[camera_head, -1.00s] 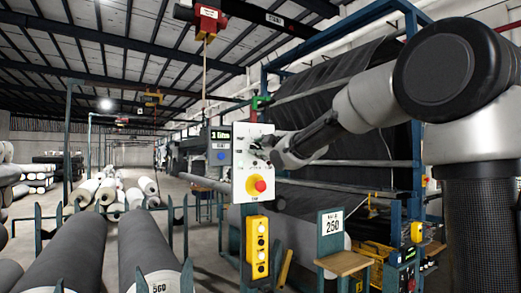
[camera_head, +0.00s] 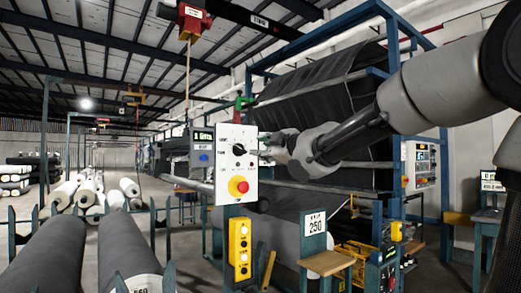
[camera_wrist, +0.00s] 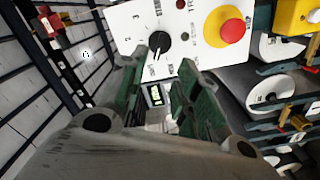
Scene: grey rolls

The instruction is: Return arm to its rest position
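My gripper (camera_head: 265,147) is at the right edge of a white control panel (camera_head: 222,190), on the end of my outstretched arm. The panel has a black rotary knob (camera_head: 239,149) and a red button (camera_head: 242,187) on a yellow base. In the wrist view, my gripper (camera_wrist: 158,68) has its two green fingers apart, with nothing between them. The knob (camera_wrist: 159,43) shows beyond the fingertips, near the left one, and the red button (camera_wrist: 232,33) is to its right. I see no contact with the knob.
A yellow button box (camera_head: 240,248) hangs below the panel. A blue frame with dark fabric (camera_head: 320,105) stands behind my gripper. A small wooden-topped stand (camera_head: 328,263) is at lower right. Large grey rolls (camera_head: 50,255) lie at lower left.

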